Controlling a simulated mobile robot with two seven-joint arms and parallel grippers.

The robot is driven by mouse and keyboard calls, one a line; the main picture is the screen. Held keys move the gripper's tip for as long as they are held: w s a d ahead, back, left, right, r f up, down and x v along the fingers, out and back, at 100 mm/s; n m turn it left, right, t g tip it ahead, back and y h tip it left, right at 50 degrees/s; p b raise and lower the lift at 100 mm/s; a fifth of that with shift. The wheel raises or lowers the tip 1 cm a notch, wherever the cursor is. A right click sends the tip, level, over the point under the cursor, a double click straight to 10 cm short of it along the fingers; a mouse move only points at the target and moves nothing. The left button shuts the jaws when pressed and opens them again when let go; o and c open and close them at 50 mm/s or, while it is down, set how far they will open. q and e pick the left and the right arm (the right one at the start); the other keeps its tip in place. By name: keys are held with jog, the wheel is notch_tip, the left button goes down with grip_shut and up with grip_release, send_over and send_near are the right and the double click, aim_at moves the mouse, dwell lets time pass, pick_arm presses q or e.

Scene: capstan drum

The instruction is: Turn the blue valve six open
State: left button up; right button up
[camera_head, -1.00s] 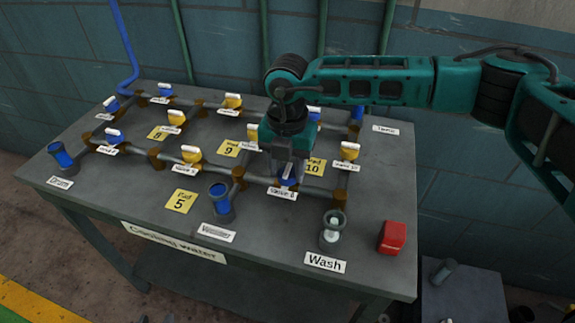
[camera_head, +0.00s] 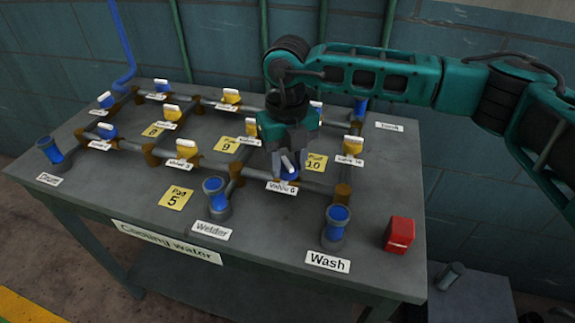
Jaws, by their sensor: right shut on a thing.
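The blue valve six (camera_head: 290,173) sits on the front pipe run of the bench, just behind its "Valve 6" label (camera_head: 282,187). My right gripper (camera_head: 288,163) reaches down over it from above and is shut on its white handle. The fingers hide part of the handle, so its exact angle is hard to tell. The Wash sight cup (camera_head: 336,224), at the front right, shows blue inside. The Welder cup (camera_head: 216,193) and the Drum cup (camera_head: 50,151) also show blue. My left gripper is not in view.
Several other blue and yellow valves with white handles stand along the pipes, such as a yellow valve (camera_head: 352,146) to the right. A red block (camera_head: 399,236) lies near the bench's right edge. The bench front (camera_head: 130,205) is mostly clear.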

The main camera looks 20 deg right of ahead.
jog(key=n+b, duration=0.1)
jog(key=n, duration=0.2)
jog(key=shift+f, duration=0.15)
jog(key=n+b, duration=0.1)
jog(key=n, duration=0.1)
jog(key=shift+n+b, duration=0.3)
jog(key=shift+b, duration=0.1)
jog(key=n+b, duration=0.1)
jog(key=n, duration=0.3)
jog(key=shift+b, duration=0.35)
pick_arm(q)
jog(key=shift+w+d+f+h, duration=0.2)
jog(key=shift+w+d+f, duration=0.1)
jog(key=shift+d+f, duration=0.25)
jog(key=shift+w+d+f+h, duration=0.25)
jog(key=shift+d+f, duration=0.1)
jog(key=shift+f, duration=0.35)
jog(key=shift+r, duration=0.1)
pick_arm(e)
jog(key=shift+r+n, duration=0.2)
jog(key=shift+n, duration=0.1)
jog(key=o, duration=1.1)
jog(key=shift+c, duration=0.2)
